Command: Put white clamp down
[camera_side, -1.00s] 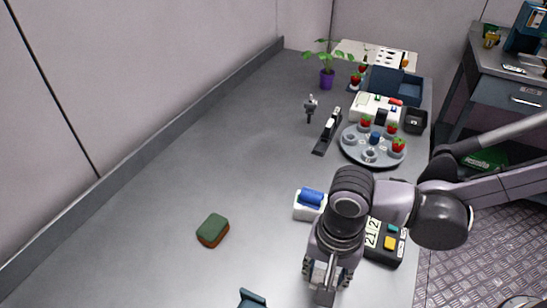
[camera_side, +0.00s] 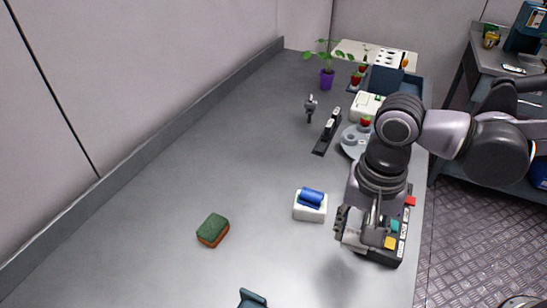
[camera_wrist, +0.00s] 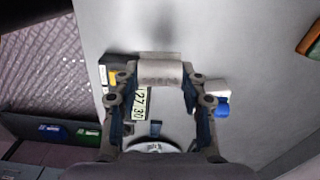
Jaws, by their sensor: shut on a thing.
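My gripper (camera_side: 352,230) is at the right side of the table, held above the surface beside a dark number board. In the wrist view my gripper (camera_wrist: 160,80) has its two fingers on either side of a pale, whitish block-like piece. This piece is the white clamp (camera_wrist: 160,70), gripped between the fingertips. In the side view the clamp is hard to tell apart from the pale fingers. A soft shadow lies on the table below and to the left of my gripper.
The dark number board (camera_side: 387,255) with coloured tiles is right beside my gripper. A white holder with a blue roll (camera_side: 310,205) stands to the left. A green and brown sponge (camera_side: 213,230) lies farther left. A round rack (camera_side: 350,142) is partly hidden behind my arm. The middle table is clear.

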